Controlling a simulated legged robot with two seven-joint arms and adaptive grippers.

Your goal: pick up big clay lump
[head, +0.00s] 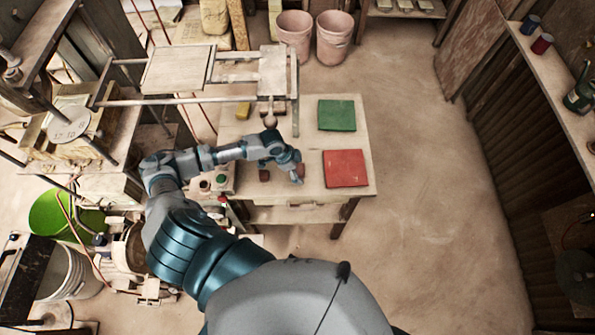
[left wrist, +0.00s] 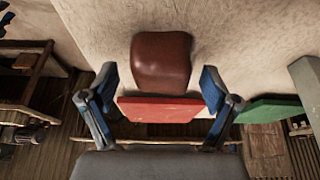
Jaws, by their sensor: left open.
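A smooth reddish-brown clay lump (left wrist: 161,62) shows in the left wrist view, between and just beyond the tips of my left gripper (left wrist: 159,80). The fingers are apart, with a gap on each side of the lump, and do not visibly touch it. In the head view my left gripper (head: 297,174) is low over the front of the wooden table (head: 308,143). A lump (head: 301,168) beside it is partly hidden by the fingers. Another dark red-brown lump (head: 264,175) lies on the table to the left. My right gripper is not in view.
A red square (head: 345,168) lies right of the gripper, and a green square (head: 337,115) lies behind it. A metal frame (head: 180,100) overhangs the table's back left. A small box with a green button (head: 221,179) is at the left edge. Floor to the right is clear.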

